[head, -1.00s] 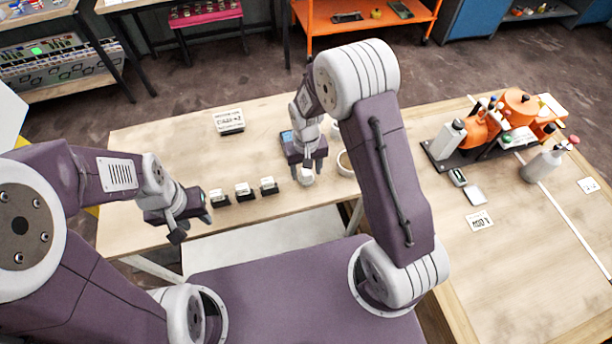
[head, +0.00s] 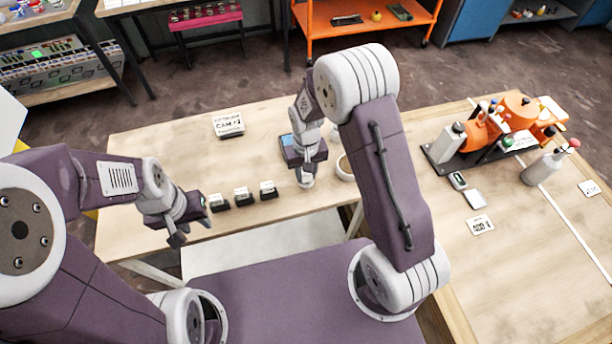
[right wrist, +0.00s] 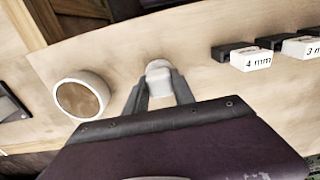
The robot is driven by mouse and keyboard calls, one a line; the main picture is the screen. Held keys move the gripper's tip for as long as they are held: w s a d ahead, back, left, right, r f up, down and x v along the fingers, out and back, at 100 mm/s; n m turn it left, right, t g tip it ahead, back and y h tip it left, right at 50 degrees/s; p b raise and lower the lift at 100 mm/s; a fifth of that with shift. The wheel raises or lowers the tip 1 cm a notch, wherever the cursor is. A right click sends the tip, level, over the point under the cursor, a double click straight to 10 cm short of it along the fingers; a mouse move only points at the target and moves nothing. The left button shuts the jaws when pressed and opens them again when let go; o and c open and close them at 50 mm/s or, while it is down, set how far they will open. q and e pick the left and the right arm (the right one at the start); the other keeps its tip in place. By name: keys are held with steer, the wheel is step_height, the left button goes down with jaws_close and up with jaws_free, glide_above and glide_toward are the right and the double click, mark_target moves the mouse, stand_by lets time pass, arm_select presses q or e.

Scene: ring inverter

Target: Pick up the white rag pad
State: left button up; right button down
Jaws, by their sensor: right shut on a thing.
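The white rag pad (right wrist: 158,72) shows in the right wrist view as a small, pale, rounded piece between my right fingers. My right gripper (right wrist: 160,90) is shut on it, low over the wooden table (right wrist: 190,50). In the head view the right gripper (head: 306,178) points down at the middle of the table, and its fingers hide most of the pad. I cannot tell whether the pad still touches the wood. My left gripper (head: 190,232) is open and empty at the table's front left edge.
A white ring-shaped piece (head: 344,168) lies just right of the right gripper. Small labelled blocks (head: 242,196) stand in a row to its left. A label plate (head: 228,124) lies further back. The right table (head: 530,240) carries an orange machine (head: 490,125) and a bottle (head: 545,165).

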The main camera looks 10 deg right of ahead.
step_height(320, 180, up, 3)
steer(key=shift+w+d+r, duration=0.1)
steer(key=shift+w, duration=0.05)
steer(key=w+d+r, duration=0.5)
steer(key=w+r, duration=0.1)
steer(key=w, duration=0.3)
steer(key=shift+w+d+r, duration=0.25)
steer(key=shift+w, duration=0.15)
